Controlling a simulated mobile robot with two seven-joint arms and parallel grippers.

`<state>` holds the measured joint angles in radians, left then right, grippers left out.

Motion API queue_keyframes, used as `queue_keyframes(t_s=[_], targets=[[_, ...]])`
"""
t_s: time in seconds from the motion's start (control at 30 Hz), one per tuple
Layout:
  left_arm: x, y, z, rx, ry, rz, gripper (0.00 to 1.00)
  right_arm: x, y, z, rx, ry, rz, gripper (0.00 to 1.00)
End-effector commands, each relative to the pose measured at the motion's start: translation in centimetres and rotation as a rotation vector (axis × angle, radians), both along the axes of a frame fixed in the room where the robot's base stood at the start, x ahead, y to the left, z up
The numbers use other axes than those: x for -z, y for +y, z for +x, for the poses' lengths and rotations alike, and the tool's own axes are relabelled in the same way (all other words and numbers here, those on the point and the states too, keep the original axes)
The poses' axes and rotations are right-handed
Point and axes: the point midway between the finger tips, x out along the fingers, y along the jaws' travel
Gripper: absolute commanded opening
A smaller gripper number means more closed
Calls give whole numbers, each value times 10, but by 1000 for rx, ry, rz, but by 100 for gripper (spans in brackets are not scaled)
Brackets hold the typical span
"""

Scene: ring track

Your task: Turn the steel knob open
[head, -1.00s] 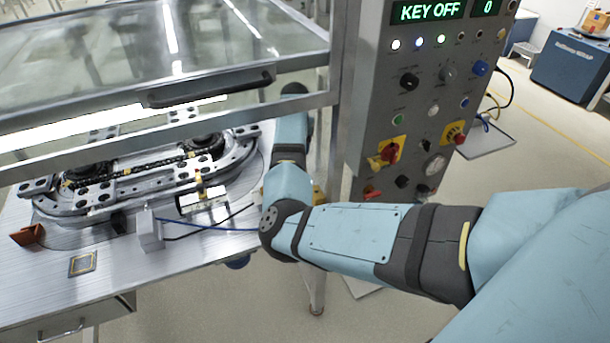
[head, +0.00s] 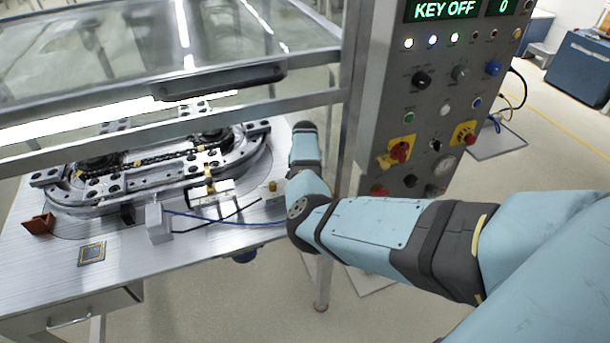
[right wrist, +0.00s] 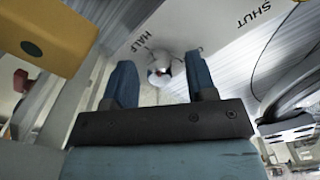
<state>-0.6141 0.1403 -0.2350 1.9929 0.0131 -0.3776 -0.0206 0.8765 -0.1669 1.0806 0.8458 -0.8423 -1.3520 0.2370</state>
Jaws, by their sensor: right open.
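The steel knob (right wrist: 160,68) shows in the right wrist view as a small shiny round knob on a pale plate. The words HALF and SHUT are printed on the plate (right wrist: 215,30) near it. My right gripper (right wrist: 162,82) is open, with one dark blue finger on each side of the knob in the picture. I cannot tell whether either finger touches it. In the head view my right arm reaches in from the right, and its gripper and the knob cannot be made out there. My left gripper is in neither view.
A ring track (head: 150,165) lies on the metal table (head: 120,255) under a raised glass guard (head: 220,45). A yellow block (right wrist: 45,35) is close by in the right wrist view.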

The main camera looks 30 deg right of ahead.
Motion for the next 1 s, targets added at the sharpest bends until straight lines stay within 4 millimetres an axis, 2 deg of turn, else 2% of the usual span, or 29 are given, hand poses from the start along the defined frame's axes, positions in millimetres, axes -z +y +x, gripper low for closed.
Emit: queue_keyframes(t_s=[0.3, 0.37, 0.53, 0.77, 1.0], targets=[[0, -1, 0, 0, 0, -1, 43, 3, 0, 0, 1, -1, -1, 52], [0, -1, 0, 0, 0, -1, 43, 3, 0, 0, 1, -1, -1, 40], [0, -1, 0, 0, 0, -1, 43, 3, 0, 0, 1, -1, -1, 2], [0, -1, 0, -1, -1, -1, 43, 3, 0, 0, 12, -1, -1, 2], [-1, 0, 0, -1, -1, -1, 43, 3, -1, -1, 100, 1, 0, 2]])
